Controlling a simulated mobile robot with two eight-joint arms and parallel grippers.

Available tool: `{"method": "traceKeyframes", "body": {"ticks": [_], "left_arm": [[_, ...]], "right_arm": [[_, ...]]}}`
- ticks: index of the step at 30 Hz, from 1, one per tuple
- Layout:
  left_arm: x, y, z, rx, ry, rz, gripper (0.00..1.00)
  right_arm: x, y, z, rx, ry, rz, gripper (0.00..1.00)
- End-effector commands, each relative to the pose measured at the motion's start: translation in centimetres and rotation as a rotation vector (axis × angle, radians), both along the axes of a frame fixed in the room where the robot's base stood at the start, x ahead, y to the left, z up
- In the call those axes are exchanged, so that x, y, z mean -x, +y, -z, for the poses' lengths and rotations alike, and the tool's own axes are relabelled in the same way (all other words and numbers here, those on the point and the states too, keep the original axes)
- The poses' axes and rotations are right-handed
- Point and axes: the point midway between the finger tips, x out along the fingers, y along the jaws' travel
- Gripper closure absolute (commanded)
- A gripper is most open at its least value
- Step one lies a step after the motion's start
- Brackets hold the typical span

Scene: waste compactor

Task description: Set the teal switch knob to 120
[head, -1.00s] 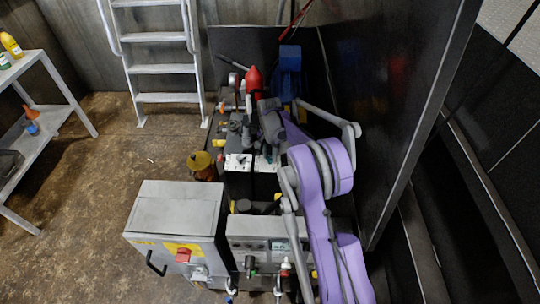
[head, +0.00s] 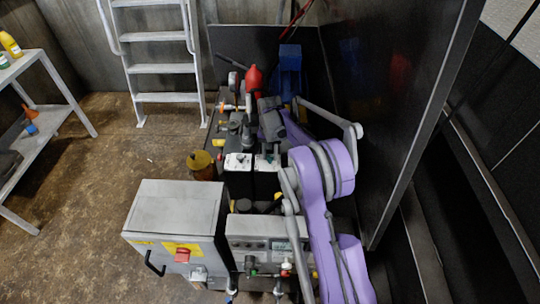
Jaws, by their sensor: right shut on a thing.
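The teal switch knob (head: 269,157) shows only as a small teal patch on the white top of the right-hand of two dark switch boxes. My right gripper (head: 270,151) reaches down over that box from the end of the purple arm. Its fingers are shut on the knob, and they and the wrist hide most of it. I cannot read the scale marks or the pointer at this size. My left gripper is not in view.
A second dark box with a white top (head: 238,161) stands close on the left. A grey cabinet with a red switch (head: 182,255) and a control panel (head: 265,227) stand in front. A red part (head: 253,78) and a blue machine (head: 289,65) are behind. A dark wall (head: 400,110) rises on the right.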

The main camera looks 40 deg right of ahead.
Motion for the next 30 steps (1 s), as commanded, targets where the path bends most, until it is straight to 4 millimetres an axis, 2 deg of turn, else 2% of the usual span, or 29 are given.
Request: {"method": "traceKeyframes", "body": {"ticks": [15,21,30], "left_arm": [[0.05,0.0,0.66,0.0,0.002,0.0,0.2],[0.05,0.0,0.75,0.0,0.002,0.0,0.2],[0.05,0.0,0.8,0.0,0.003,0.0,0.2]], "right_arm": [[0.0,-0.01,-0.01,0.001,-0.001,-0.447,1.0],[0.0,-0.01,-0.03,0.001,-0.001,-0.558,1.0],[0.0,-0.01,-0.04,0.001,-0.001,-0.633,1.0]]}}
